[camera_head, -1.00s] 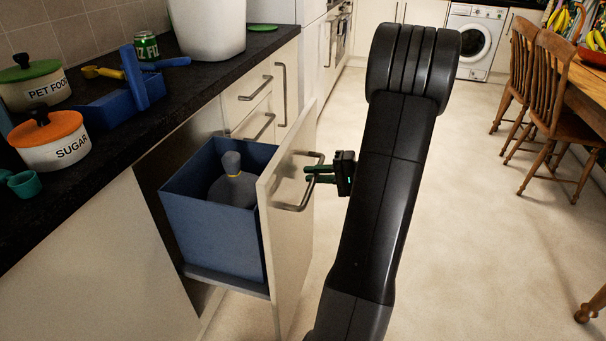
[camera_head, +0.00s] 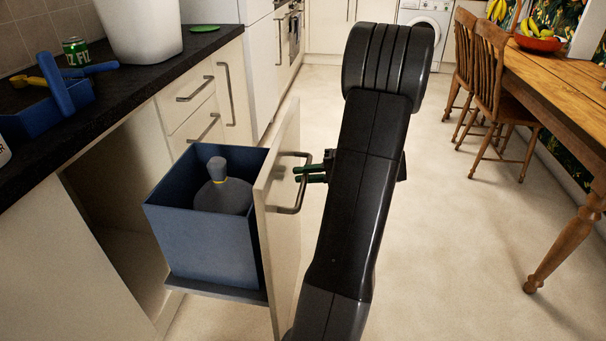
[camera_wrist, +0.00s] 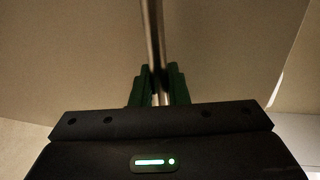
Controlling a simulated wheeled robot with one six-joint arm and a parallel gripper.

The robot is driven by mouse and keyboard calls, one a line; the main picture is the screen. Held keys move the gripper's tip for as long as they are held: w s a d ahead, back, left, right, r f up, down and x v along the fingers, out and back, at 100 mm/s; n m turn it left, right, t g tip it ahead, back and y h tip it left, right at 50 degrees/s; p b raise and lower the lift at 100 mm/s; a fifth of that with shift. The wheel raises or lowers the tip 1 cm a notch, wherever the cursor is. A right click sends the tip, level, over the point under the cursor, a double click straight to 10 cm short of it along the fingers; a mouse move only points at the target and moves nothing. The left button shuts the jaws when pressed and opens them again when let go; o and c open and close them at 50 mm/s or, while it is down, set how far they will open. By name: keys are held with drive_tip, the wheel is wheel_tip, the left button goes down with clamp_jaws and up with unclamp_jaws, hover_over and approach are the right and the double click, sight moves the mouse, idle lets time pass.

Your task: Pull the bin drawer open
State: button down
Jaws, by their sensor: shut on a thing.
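The bin drawer stands well out from the cupboard row, with a cream front panel (camera_head: 283,225) and a blue bin (camera_head: 205,245) behind it. A grey bottle-shaped thing with a yellow band (camera_head: 222,192) is inside the bin. The metal bar handle (camera_head: 298,205) is on the outer face of the front. My gripper (camera_head: 302,174) is shut on the handle near its upper part. In the wrist view the green-black fingers (camera_wrist: 158,92) sit on both sides of the handle bar (camera_wrist: 152,35). My arm hides part of the gripper's body.
The dark worktop (camera_head: 120,90) on the left holds a blue caddy (camera_head: 50,108), a green can (camera_head: 75,50) and a white tub (camera_head: 140,28). Wooden chairs (camera_head: 490,85) and a table (camera_head: 560,80) stand at right. The floor between (camera_head: 450,220) is clear.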

drive_tip(key=c, duration=1.5)
unclamp_jaws()
drive_tip(key=p+v, duration=0.2)
drive_tip(key=v, duration=1.1)
drive_tip(key=shift+d+p, duration=0.4)
drive_tip(key=shift+s, duration=0.1)
drive_tip(key=b+x, duration=0.2)
drive_tip(key=x, duration=1.2)
drive_tip(key=shift+a+r+b, duration=0.1)
drive_tip(key=shift+a+b, duration=0.05)
drive_tip(key=shift+b, duration=0.2)
